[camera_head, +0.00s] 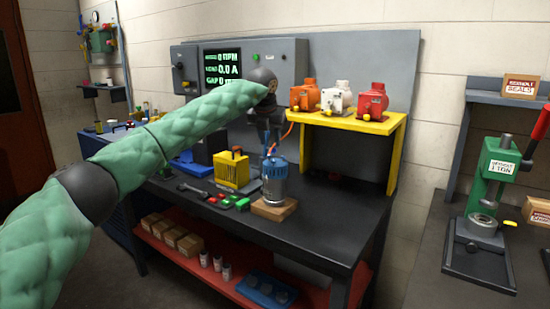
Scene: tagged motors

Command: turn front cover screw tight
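A silver and blue motor (274,188) stands upright on a small wooden block (273,209) near the front of the dark workbench. My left arm, in a green quilted sleeve, reaches in from the left and bends down at a dark wrist above the motor. My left gripper (271,151) points down at the top of the motor. It is small and dark here, and I cannot tell whether its fingers are apart or touch the motor. The front cover screw is too small or hidden to make out. My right gripper is not in view.
A yellow shelf (345,121) with orange, white and red motors stands behind on the right. A yellow box (231,170) and small coloured parts lie left of the motor. A green press (494,168) stands on the right bench. The workbench (336,215) right of the motor is clear.

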